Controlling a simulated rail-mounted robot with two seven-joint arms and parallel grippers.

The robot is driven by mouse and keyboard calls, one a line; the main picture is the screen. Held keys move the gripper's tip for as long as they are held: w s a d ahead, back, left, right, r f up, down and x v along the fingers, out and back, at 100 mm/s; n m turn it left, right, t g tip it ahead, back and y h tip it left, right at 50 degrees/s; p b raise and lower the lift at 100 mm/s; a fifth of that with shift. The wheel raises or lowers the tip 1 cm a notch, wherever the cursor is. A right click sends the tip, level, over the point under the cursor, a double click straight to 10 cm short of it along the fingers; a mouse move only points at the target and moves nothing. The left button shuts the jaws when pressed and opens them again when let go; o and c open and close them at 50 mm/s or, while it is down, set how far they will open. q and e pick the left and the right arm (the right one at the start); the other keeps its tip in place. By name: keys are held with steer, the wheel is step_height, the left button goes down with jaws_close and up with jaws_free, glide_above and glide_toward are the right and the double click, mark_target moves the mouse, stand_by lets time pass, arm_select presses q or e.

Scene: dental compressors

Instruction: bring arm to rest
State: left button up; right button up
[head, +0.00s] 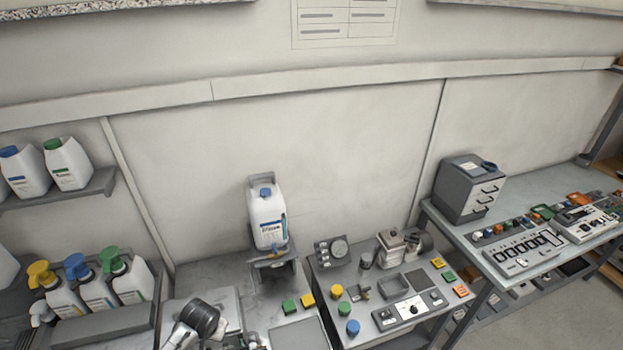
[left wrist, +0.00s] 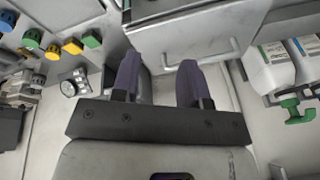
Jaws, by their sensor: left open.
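My left gripper (left wrist: 159,70) shows in the left wrist view with its two dark fingers apart and nothing between them. Beyond the fingertips is a pale grey bench front with a bar handle (left wrist: 203,58). In the head view, white and black parts of my left arm show at the bottom, left of centre, over the grey bench; the fingers cannot be made out there. My right gripper is in neither view.
Pump bottles (head: 97,290) stand on a shelf at the left. A white jug (head: 266,216) sits in a bracket above the bench. A control panel (head: 410,309) and a grey drawer cabinet (head: 468,190) are to the right.

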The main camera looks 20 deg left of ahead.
arm_select(q)
steer(key=s+d+r+m+t, duration=0.2)
steer(key=s+d+r+m, duration=0.15)
steer(key=d+r, duration=0.35)
steer(key=s+d+r+m+t, duration=0.25)
steer(key=s+d+r, duration=0.3)
steer(key=d, duration=0.35)
steer(key=s+d+f+g+h, duration=0.1)
steer(key=s+d+f, duration=0.1)
steer(key=s, duration=0.5)
steer(key=s+d+f+n+g+h, duration=0.1)
steer(key=s+d+f+g, duration=0.1)
steer(key=s, duration=0.6)
steer(key=shift+s+d+f, duration=0.25)
steer(key=shift+d+f, duration=0.25)
steer(key=shift+d, duration=0.2)
steer(key=shift+w, duration=0.1)
